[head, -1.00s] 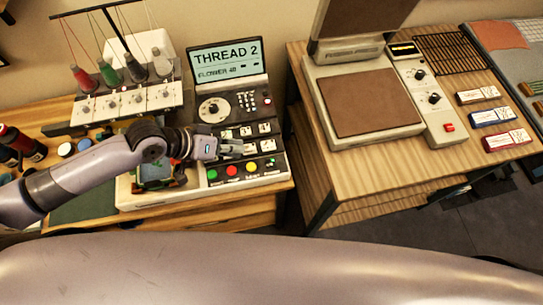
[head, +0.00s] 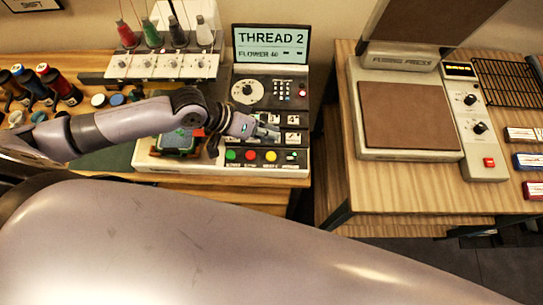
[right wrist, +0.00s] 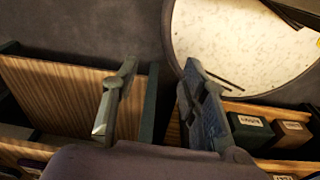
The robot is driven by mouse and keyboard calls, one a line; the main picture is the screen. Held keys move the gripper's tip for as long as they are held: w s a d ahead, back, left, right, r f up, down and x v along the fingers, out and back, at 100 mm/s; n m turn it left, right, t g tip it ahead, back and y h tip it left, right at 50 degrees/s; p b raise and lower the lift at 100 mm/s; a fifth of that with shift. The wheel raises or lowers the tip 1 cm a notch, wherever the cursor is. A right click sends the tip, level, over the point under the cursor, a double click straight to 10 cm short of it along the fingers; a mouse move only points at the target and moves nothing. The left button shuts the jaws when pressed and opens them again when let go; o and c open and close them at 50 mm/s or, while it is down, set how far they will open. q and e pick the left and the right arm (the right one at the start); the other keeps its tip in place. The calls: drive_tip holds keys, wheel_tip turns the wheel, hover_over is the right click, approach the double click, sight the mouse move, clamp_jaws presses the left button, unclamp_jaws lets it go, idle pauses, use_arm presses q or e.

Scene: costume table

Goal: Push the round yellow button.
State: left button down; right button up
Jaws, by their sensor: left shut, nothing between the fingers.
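The round yellow button (head: 270,156) is on the front row of the embroidery machine's control panel (head: 250,118) in the head view. A red button (head: 250,155) and a green button (head: 231,155) are to its left. My left gripper (head: 270,133) is shut and empty over the panel, just behind the yellow button in the picture. It covers some white keys, and its height above the panel is hard to tell. The yellow button is uncovered. My right gripper (right wrist: 159,72) is open and empty in the right wrist view, away from the machine.
The screen (head: 270,44) reads "THREAD 2" and "FLOWER". Thread spools (head: 150,33) stand behind the machine's left part. A flat press (head: 408,110) with a red button (head: 489,162) stands on the right table. The right wrist view shows a round pale surface (right wrist: 245,45).

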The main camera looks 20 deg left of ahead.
use_arm(q)
drive_tip(key=b, duration=0.4)
hover_over(270, 153)
wheel_tip(270, 153, down, 4)
drive_tip(key=shift+f, duration=0.55)
drive_tip(key=shift+f+b, duration=0.45)
drive_tip(key=shift+f, duration=0.3)
drive_tip(key=shift+f, duration=0.1)
drive_tip(key=shift+f, duration=0.35)
